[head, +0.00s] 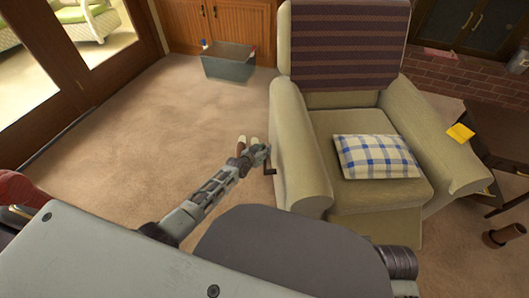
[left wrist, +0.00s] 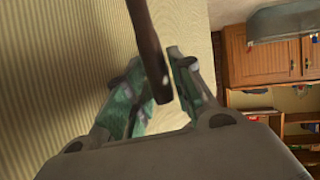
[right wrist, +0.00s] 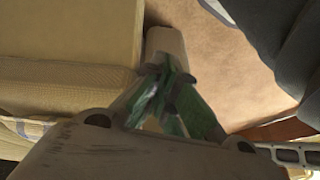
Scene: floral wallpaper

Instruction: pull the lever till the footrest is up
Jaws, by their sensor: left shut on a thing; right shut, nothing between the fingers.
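The beige recliner (head: 330,140) has a brown striped back cover and a dark lever (head: 269,171) low on its left side. The lever also crosses the left wrist view as a dark brown rod (left wrist: 148,45). My left gripper (head: 258,156) is beside that armrest, with its green-tipped fingers (left wrist: 160,88) shut on the lever's end. My right gripper (right wrist: 165,85) is shut and empty, close to beige upholstery (right wrist: 65,95).
A plaid pillow (head: 376,156) lies on the seat. A grey bin (head: 229,64) stands by the wooden cabinet (head: 215,22). A dark side table (head: 500,135) with a yellow item (head: 460,132) is right of the recliner. The carpet (head: 150,135) on the left is clear.

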